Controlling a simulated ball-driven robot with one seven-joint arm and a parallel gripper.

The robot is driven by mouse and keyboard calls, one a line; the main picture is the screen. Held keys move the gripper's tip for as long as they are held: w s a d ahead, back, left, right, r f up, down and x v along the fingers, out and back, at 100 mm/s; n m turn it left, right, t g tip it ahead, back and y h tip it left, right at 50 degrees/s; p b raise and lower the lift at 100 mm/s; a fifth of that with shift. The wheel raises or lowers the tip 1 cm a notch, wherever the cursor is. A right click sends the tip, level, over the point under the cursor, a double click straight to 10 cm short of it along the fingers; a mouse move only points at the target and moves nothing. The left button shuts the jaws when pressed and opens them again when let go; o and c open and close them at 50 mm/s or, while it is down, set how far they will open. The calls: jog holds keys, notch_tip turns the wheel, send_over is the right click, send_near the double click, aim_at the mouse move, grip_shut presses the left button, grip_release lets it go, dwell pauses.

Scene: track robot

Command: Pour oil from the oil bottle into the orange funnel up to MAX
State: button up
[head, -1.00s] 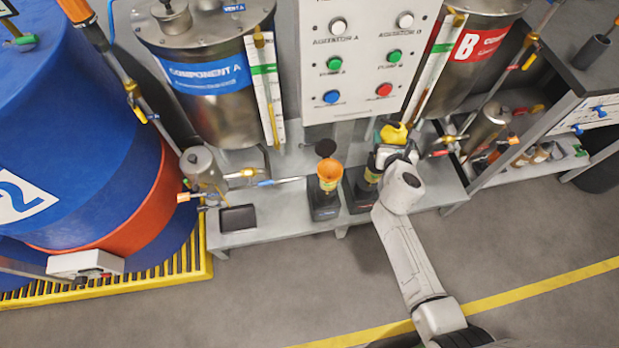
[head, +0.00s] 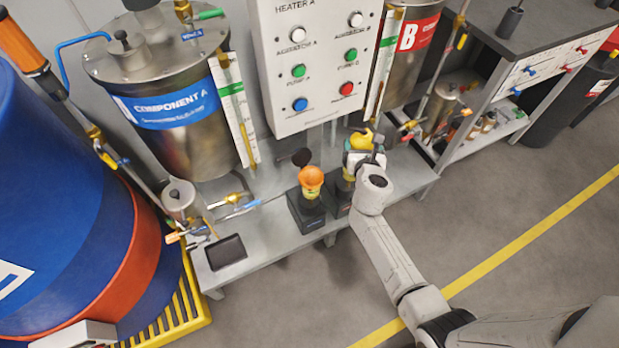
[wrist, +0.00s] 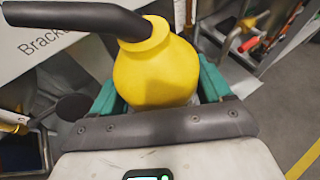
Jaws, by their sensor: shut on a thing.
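The oil bottle is yellow with a black spout; it shows large in the wrist view (wrist: 155,65) and small in the head view (head: 361,141). My gripper (head: 358,160) is shut on the bottle, its teal fingers (wrist: 160,95) on either side of it in the wrist view. The spout points left in the wrist view. The orange funnel (head: 311,177) sits on top of a dark unit on the metal bench, to the left of the bottle in the head view. The MAX mark cannot be made out, and no oil stream shows.
A dark round lid (head: 301,157) stands open behind the funnel. A control panel (head: 322,70) and the Component A tank (head: 165,110) rise behind the bench (head: 275,235). A flat black tray (head: 226,252) lies at the bench's left end.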

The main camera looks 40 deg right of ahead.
jog(key=shift+w+a+f+n+h+b, duration=0.1)
jog(key=shift+f+n+h+b, duration=0.5)
jog(key=shift+b, duration=1)
jog(key=shift+w+a+r+n+h+b, duration=0.1)
jog(key=shift+a+r+n+h+b, duration=0.1)
jog(key=shift+n+h+b, duration=0.35)
jog(key=n+b, duration=0.1)
jog(key=b, duration=0.1)
jog(key=a+n+h+b, duration=0.1)
jog(key=b, duration=0.1)
jog(key=shift+w+a+f+n+b, duration=0.1)
jog(key=shift+w+n+b, duration=0.25)
jog(key=shift+h, duration=0.25)
jog(key=shift+n+b, duration=0.3)
jog(key=shift+b, duration=0.25)
jog(key=shift+f+n+h+b, duration=0.2)
jog(key=shift+n+h+b, duration=0.1)
jog(key=shift+b, duration=0.35)
notch_tip(320, 180, down, 3)
jog(key=n+h+b, duration=0.1)
jog(key=n+b, duration=0.1)
jog(key=b, duration=0.5)
jog(key=shift+s+n+t, duration=0.1)
jog(key=shift+n+t, duration=0.2)
jog(key=shift+n, duration=0.1)
jog(key=shift+f+b, duration=0.1)
jog(key=shift+b, duration=0.45)
